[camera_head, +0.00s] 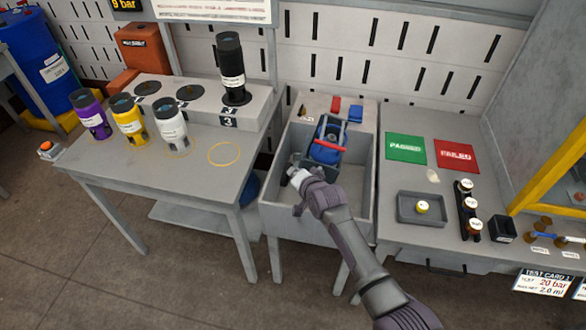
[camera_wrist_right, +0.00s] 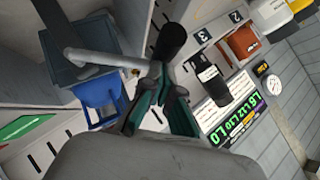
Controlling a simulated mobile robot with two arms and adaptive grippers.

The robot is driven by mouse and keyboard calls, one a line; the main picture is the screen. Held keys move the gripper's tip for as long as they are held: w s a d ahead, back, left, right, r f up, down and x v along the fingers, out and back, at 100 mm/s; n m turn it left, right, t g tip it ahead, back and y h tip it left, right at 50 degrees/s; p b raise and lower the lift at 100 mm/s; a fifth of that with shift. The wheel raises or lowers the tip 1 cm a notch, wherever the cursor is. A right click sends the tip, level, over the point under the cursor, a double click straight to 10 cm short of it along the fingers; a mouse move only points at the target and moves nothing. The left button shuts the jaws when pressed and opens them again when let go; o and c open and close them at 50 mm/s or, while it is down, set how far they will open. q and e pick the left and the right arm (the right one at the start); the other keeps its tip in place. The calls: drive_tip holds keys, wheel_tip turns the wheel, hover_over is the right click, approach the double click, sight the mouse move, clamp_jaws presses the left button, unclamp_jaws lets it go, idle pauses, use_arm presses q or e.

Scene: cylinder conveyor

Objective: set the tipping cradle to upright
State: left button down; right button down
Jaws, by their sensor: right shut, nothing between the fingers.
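The tipping cradle (camera_head: 327,135) is a blue frame with a red bar across its front, in a grey open-topped bin (camera_head: 354,195). It looks tilted, but its exact angle is hard to tell. My right gripper (camera_head: 297,166) is at the left side of the bin, left of the cradle, and is shut with nothing held. In the right wrist view the gripper (camera_wrist_right: 160,75) is close to a light grey bar (camera_wrist_right: 95,59) and a black rounded grip (camera_wrist_right: 172,41). Contact is unclear. A blue frame part (camera_wrist_right: 100,95) shows to the left. My left gripper is out of view.
A left table (camera_head: 120,165) holds purple, yellow and white cylinders; a black cylinder (camera_head: 232,70) stands on a raised block behind them. To the right, a bench has green and red cards (camera_head: 405,149), a grey tray (camera_head: 400,213) and several small capped bottles.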

drive_tip(key=shift+w+a+f+b, duration=0.2)
drive_tip(key=shift+a+f+b, duration=0.15)
drive_tip(key=shift+a+f, duration=0.5)
drive_tip(key=shift+a, duration=0.15)
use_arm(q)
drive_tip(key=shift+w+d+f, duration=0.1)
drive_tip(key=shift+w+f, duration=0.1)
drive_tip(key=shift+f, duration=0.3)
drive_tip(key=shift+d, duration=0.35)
use_arm(e)
drive_tip(key=shift+a+f, duration=0.1)
drive_tip(key=shift+f, duration=0.05)
